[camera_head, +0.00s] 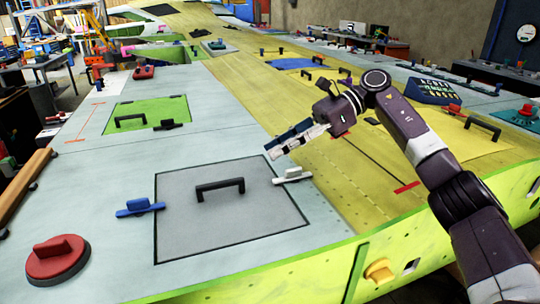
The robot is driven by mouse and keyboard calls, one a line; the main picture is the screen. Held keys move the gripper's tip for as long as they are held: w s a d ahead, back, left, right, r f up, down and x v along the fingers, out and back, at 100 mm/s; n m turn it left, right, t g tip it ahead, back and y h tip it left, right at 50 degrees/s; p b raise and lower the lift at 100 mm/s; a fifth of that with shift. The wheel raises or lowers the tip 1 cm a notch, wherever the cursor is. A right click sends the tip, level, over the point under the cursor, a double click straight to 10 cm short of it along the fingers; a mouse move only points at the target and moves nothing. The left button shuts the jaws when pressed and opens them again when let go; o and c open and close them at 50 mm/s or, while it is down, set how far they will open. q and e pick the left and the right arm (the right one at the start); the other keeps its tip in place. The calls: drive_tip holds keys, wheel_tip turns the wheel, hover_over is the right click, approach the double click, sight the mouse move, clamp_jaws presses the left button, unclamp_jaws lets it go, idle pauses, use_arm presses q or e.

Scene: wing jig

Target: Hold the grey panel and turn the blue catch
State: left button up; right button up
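The grey panel (190,225) lies flush in the pale wing surface at the lower middle, with a black handle (220,188) on top. The blue catch (139,207) sits at the panel's left edge, its bar lying across that edge. A white catch (293,175) sits at the right edge. My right gripper (270,151) is above the wing, beyond the panel's upper right corner and apart from the handle and both catches. Its fingers point left and look close together; whether they are shut is unclear. It holds nothing that I can see. My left gripper is out of view.
A red round knob (57,258) stands at lower left. A green panel (110,122) with a black handle lies farther up the wing. A yellow panel with a handle (482,127) lies right, behind my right arm. The surface around the grey panel is mostly flat and clear.

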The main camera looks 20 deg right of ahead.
sight(244, 183)
drive_tip(key=shift+s+a+f+n+g+h, duration=0.15)
drive_tip(key=shift+a+f+n+h, duration=0.15)
drive_tip(key=shift+a+n+h, duration=0.25)
drive_tip(key=shift+s+a+f+n+g+h, duration=0.15)
drive_tip(key=shift+a+f+n+h, duration=0.1)
drive_tip(key=shift+a+n+h, duration=0.25)
drive_tip(key=shift+w+a+f+n+h, duration=0.1)
drive_tip(key=shift+f+n+h, duration=0.25)
drive_tip(key=shift+h, duration=0.3)
drive_tip(key=x, duration=0.7)
drive_tip(key=shift+a+f, duration=0.3)
drive_tip(key=shift+c, duration=0.6)
clamp_jaws()
drive_tip(key=shift+r, duration=0.3)
